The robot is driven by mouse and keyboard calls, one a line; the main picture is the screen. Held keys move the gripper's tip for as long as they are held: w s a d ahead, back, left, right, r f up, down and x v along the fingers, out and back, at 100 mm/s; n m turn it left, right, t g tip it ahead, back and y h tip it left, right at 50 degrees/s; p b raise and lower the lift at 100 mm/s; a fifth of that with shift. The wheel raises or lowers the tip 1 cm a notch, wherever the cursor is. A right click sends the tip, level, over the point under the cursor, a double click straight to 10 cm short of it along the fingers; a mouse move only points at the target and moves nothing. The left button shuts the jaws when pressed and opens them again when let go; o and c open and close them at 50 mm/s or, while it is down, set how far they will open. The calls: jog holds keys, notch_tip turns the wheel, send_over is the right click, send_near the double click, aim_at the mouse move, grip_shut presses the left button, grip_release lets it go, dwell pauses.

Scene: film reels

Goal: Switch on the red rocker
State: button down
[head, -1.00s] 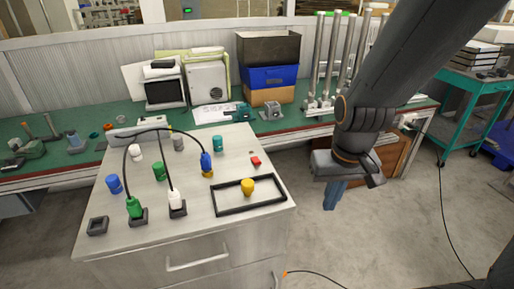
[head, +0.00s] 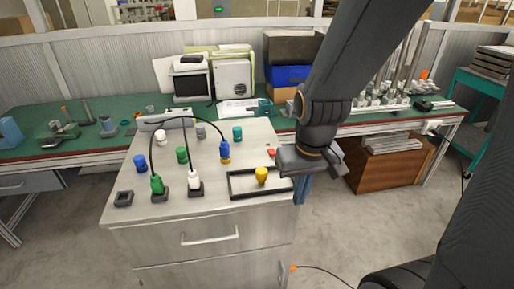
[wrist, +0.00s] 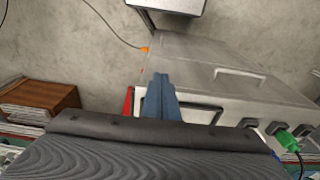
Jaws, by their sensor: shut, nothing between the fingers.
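The red rocker (head: 271,152) is a small red piece on top of the grey cabinet (head: 215,207), near its right edge and behind the black rectangular frame (head: 240,196). My gripper (head: 303,190) has its blue fingers pointing down just off the cabinet's right side, apart from the rocker. My wrist partly covers the area beside the rocker. In the wrist view the fingers (wrist: 160,80) are closed together and empty. A red strip shows beside them there; I cannot tell whether it is the rocker.
A yellow knob (head: 261,175) stands within the black frame. A green plug (head: 157,185), a white plug (head: 195,182) and a blue plug (head: 224,148) with black cables are on the cabinet top. A green bench (head: 80,143) runs behind. A wooden box (head: 385,170) stands at right.

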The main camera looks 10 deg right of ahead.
notch_tip(320, 180, up, 12)
jog(key=f+t+b, duration=0.1)
jog(key=b, duration=0.4)
send_over(273, 153)
jog(key=s, duration=0.2)
jog(key=shift+r, duration=0.25)
jog(key=shift+f, duration=0.1)
jog(key=p+x, duration=0.1)
jog(key=x, duration=0.3)
jog(key=p+x, duration=0.1)
jog(key=x, duration=0.3)
jog(key=s+p+x, duration=0.1)
jog(key=x, duration=0.3)
jog(key=shift+f, duration=1)
